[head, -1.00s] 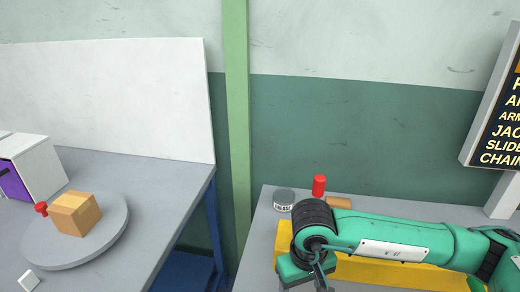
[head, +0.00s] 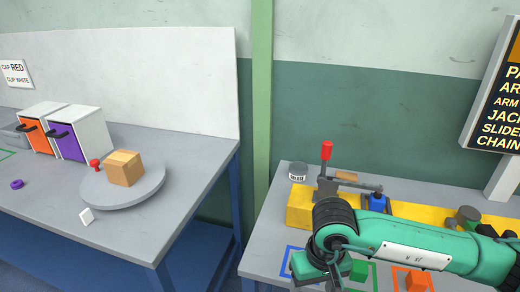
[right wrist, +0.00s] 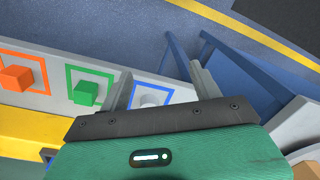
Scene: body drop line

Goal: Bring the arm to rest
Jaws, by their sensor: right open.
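My right arm (head: 415,256) is green and reaches in from the right over the right bench's front part. Its gripper (head: 325,280) points down near the blue square outline (head: 285,262), and hides part of it. The blue outline (right wrist: 170,94) shows there beside one finger. My left gripper is not in view.
The right bench holds a yellow base (head: 300,208), a red-handled clamp (head: 327,151), a grey tin (head: 298,171), a green block (right wrist: 86,92) and an orange block (right wrist: 17,78). On the left table are a turntable (head: 140,197) with a box (head: 123,168), and two cabinets.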

